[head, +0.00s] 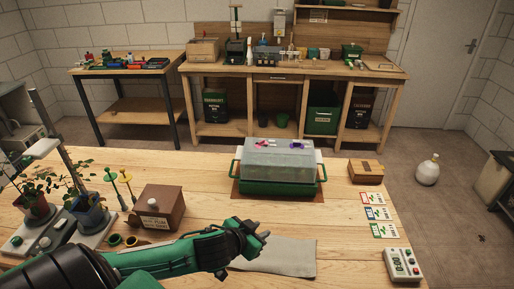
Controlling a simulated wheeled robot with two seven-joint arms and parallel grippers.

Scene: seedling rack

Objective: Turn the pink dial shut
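The pink dial (263,145) sits on top of the clear lid (277,160) of a green propagator box, left of a purple dial (296,144). The dial is small in the head view, and I cannot tell how far it is turned. My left gripper (264,236) is over the table in front of the box, apart from it and from the dial. It is seen from the side, and I cannot tell whether its fingers are open or shut; I see nothing held in it. My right gripper is not in view.
The green box base (278,188) stands on a brown mat. A grey cloth (290,258) lies under my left gripper. A brown box (160,207) and potted seedlings (88,212) stand left. Cards (376,213) and a timer (402,266) lie right. Table between is clear.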

